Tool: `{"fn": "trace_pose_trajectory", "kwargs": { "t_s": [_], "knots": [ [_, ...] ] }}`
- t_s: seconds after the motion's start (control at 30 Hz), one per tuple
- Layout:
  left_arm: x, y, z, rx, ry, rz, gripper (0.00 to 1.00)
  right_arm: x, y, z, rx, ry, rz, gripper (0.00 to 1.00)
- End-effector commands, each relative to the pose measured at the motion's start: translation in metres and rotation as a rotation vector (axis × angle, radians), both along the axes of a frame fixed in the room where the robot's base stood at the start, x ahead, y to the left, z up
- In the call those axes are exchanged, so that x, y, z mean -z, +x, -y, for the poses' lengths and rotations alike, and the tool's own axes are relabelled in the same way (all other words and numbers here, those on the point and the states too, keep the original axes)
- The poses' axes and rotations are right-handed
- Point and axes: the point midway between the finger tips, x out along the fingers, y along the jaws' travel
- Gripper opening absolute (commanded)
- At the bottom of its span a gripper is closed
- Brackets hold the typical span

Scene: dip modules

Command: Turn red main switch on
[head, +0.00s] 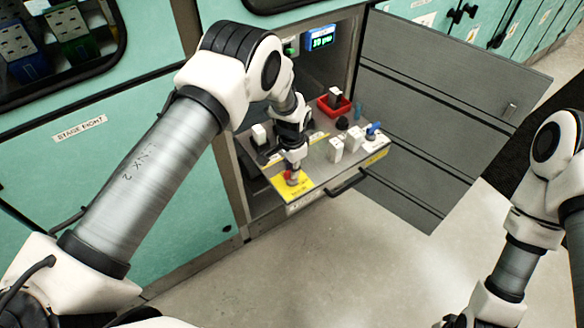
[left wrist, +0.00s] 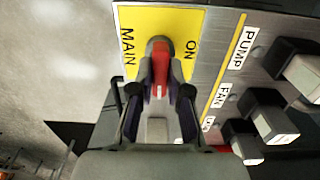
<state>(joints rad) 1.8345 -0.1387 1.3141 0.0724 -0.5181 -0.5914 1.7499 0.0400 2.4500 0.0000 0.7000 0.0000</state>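The red main switch (left wrist: 160,68) stands on a yellow plate (left wrist: 133,18) marked MAIN and ON at the near corner of the control panel. It also shows in the head view (head: 288,175). My left gripper (left wrist: 160,92) is at the switch, with its dark fingers close on both sides of the red handle. They appear shut on it, though the contact is partly hidden. In the head view my left gripper (head: 292,174) reaches down to the panel from above. My right gripper (head: 458,321) is barely in view at the bottom edge, and its fingers cannot be made out.
Switches labelled PUMP (left wrist: 300,72) and FAN (left wrist: 272,118) stand beside the main switch. A red tray (head: 326,110), white switches and a blue-handled switch (head: 373,129) are farther back. An open grey door (head: 430,110) flanks the panel on the right. The floor in front is clear.

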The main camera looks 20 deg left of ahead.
Motion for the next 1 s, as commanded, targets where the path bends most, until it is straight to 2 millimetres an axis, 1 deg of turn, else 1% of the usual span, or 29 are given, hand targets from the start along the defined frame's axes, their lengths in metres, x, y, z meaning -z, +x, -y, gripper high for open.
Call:
{"fn": "trace_pose_trajectory", "kwargs": {
  "t_s": [0.33,0.57,0.77,1.0],
  "knots": [
    [0.001,0.0,0.0,-0.011,0.0,-0.001,0.0,0.001,0.0,0.0,0.0,0.0,0.0,0.56],
    [0.002,-0.001,0.0,-0.083,0.0,-0.001,0.0,0.007,0.0,0.0,0.0,0.0,0.0,0.56],
    [0.003,0.0,0.0,-0.215,0.0,-0.001,0.0,0.016,0.0,0.0,0.0,0.0,0.0,0.56],
    [0.003,0.0,0.0,-0.432,0.0,-0.002,0.0,0.028,0.0,0.0,0.0,0.0,0.0,0.56]
  ]
}}
